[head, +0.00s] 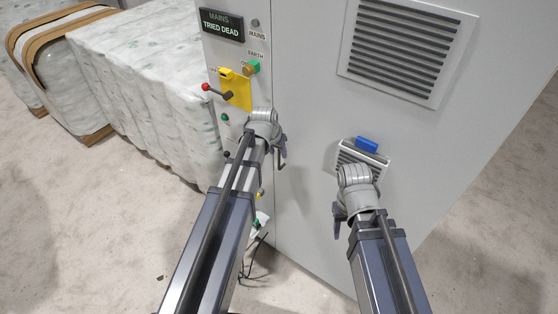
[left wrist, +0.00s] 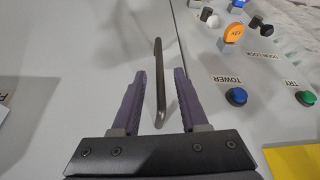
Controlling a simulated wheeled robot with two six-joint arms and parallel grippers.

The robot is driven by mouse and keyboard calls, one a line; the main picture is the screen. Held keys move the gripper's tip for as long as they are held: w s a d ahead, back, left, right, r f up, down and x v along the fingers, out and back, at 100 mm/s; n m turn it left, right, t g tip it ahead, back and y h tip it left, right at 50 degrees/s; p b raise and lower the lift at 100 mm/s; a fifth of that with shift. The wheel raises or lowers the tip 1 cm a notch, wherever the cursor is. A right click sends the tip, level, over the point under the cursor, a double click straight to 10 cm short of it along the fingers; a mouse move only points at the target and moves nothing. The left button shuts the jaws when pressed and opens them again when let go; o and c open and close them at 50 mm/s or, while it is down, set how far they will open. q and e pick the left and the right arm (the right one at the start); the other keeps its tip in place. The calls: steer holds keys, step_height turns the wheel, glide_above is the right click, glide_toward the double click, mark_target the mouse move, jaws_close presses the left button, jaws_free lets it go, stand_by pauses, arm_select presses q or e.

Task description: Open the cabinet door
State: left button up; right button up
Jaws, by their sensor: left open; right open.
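The grey cabinet door (head: 320,130) fills the right of the head view and looks closed, its seam beside the control panel. My left gripper (head: 280,147) is at that seam, its jaws mostly hidden by my wrist. In the left wrist view my left gripper (left wrist: 160,72) is open, with a dark bar handle (left wrist: 159,90) running between its two fingers; I see no clear contact.
The control panel has a red-knobbed lever (head: 218,91) on a yellow plate and a sign (head: 221,24). The left wrist view shows a blue button (left wrist: 237,96). A vent (head: 408,45) and blue block (head: 367,145) are on the door.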

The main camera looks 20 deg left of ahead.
mark_target(279, 167)
arm_select(q)
steer(key=b+x, duration=0.2)
steer(key=x, duration=0.1)
steer(key=shift+w+f, duration=0.1)
steer(key=shift+f, duration=0.05)
arm_select(e)
step_height(279, 167, down, 3)
steer(key=shift+f, duration=0.1)
arm_select(q)
jaws_close()
stand_by(1.1)
